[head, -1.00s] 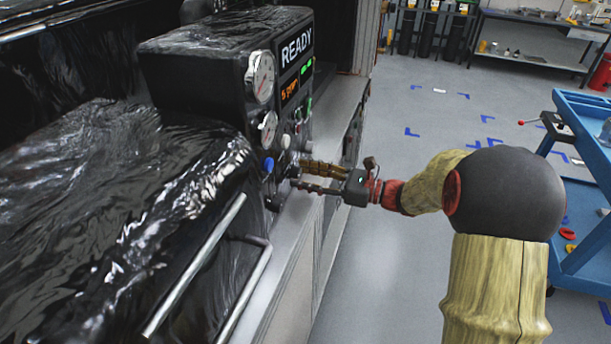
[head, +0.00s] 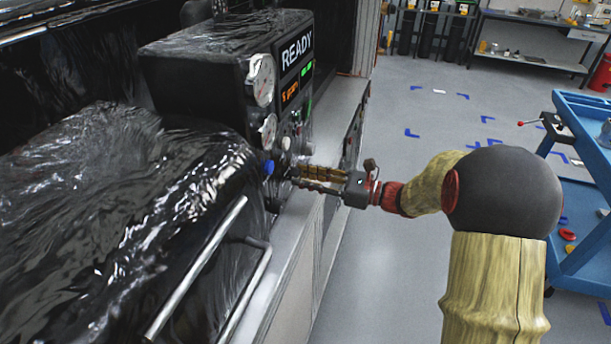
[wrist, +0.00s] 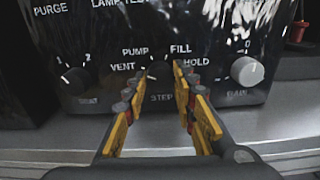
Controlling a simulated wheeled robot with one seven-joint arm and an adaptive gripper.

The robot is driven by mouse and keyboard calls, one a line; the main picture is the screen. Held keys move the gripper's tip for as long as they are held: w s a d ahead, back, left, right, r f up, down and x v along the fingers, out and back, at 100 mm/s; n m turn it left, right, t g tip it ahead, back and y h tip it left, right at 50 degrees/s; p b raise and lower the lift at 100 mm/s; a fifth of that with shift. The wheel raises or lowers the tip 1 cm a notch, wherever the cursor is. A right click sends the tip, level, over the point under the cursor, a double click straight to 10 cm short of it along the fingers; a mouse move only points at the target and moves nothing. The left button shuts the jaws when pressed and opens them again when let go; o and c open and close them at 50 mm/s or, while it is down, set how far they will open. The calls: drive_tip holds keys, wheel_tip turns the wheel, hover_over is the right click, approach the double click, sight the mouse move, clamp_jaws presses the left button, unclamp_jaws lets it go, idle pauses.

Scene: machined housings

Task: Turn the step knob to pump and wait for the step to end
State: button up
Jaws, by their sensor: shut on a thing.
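The dark step knob (wrist: 161,71) is on the black panel in the wrist view, above the word STEP. The labels VENT, PUMP, FILL and HOLD are arranged around it. My gripper (wrist: 164,79) has its fingers on either side of the knob and is shut on it. The fingers partly hide the knob, and I cannot tell for sure which label its pointer faces. In the head view my gripper (head: 294,176) reaches the panel's lower front. The display (head: 297,47) reads READY.
A dark knob (wrist: 75,81) is left of the step knob and a light grey knob (wrist: 247,71) is right of it. Gauges (head: 262,80) and a blue button (head: 268,167) are on the console. A blue cart (head: 575,240) stands at the right. The floor between is clear.

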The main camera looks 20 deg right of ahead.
drive_tip(key=shift+r+p, duration=0.15)
drive_tip(key=shift+p, duration=0.3)
drive_tip(key=m+p, duration=0.2)
drive_tip(key=p, duration=0.2)
drive_tip(key=shift+r, duration=0.15)
drive_tip(key=m+p, duration=0.2)
drive_tip(key=p, duration=0.4)
drive_tip(key=shift+m, duration=0.3)
drive_tip(key=m+p, duration=0.3)
drive_tip(key=p, duration=0.2)
drive_tip(key=shift+f+m+p, duration=0.25)
drive_tip(key=shift+m+p, duration=0.25)
drive_tip(key=shift+p, duration=0.4)
drive_tip(key=shift+f, duration=0.1)
drive_tip(key=o, duration=1)
drive_tip(key=shift+o, duration=0.8)
